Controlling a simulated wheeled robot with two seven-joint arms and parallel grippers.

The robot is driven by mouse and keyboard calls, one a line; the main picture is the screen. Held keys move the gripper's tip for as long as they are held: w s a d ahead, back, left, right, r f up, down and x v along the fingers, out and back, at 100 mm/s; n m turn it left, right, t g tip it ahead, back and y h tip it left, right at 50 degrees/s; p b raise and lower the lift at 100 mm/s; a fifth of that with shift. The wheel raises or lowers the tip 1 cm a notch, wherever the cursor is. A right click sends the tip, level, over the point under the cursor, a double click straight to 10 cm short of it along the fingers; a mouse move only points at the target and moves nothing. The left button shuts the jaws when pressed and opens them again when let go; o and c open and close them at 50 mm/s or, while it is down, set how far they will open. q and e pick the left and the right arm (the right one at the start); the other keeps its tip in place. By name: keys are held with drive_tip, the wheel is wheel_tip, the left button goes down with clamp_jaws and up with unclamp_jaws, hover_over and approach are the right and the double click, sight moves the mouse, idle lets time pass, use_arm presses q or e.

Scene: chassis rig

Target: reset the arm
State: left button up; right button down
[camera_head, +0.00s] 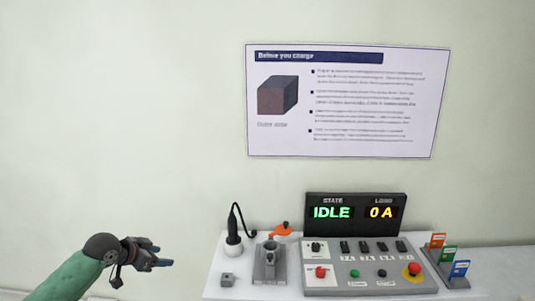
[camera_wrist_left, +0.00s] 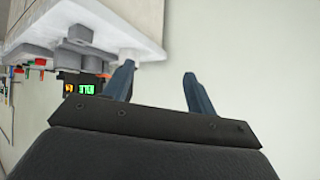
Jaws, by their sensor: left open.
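My left gripper (camera_head: 162,260) reaches in from the lower left in the head view, on a green-sleeved arm. It is left of the white bench and touches nothing there. In the left wrist view its two blue fingers (camera_wrist_left: 162,85) stand apart with nothing between them. That view is turned well over, and the bench edge (camera_wrist_left: 100,14) lies beyond the left finger. My right gripper is not in view.
The white bench (camera_head: 500,268) carries a control panel (camera_head: 368,272), a display (camera_head: 355,214) reading IDLE and 0 A, a grey clamp fixture (camera_head: 269,264) with an orange handle (camera_head: 281,229), a corded plug (camera_head: 233,246), a small grey block (camera_head: 228,280) and coloured cards (camera_head: 448,256). A poster (camera_head: 346,100) hangs on the wall.

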use_arm(q)
drive_tip(key=s+d+f+n+g+y, duration=0.1)
drive_tip(key=s+d+f+n+y, duration=0.15)
drive_tip(key=s+f, duration=0.6)
drive_tip(key=s+d+f+n+g+y, duration=0.1)
drive_tip(key=s+d+f+n+y, duration=0.25)
drive_tip(key=f, duration=0.85)
drive_tip(key=s+d+f+g, duration=0.1)
drive_tip(key=s+d+f, duration=0.2)
drive_tip(key=s+f, duration=0.3)
drive_tip(key=s+d+f+g+h, duration=0.1)
drive_tip(key=s+d+f, duration=0.3)
drive_tip(key=s, duration=1.1)
drive_tip(key=s+d+f+g, duration=0.3)
drive_tip(key=s+f, duration=0.4)
drive_tip(key=s, duration=0.3)
drive_tip(key=shift+s+d+f+h, duration=0.25)
drive_tip(key=shift+d+f+h, duration=0.15)
drive_tip(key=shift+d, duration=0.3)
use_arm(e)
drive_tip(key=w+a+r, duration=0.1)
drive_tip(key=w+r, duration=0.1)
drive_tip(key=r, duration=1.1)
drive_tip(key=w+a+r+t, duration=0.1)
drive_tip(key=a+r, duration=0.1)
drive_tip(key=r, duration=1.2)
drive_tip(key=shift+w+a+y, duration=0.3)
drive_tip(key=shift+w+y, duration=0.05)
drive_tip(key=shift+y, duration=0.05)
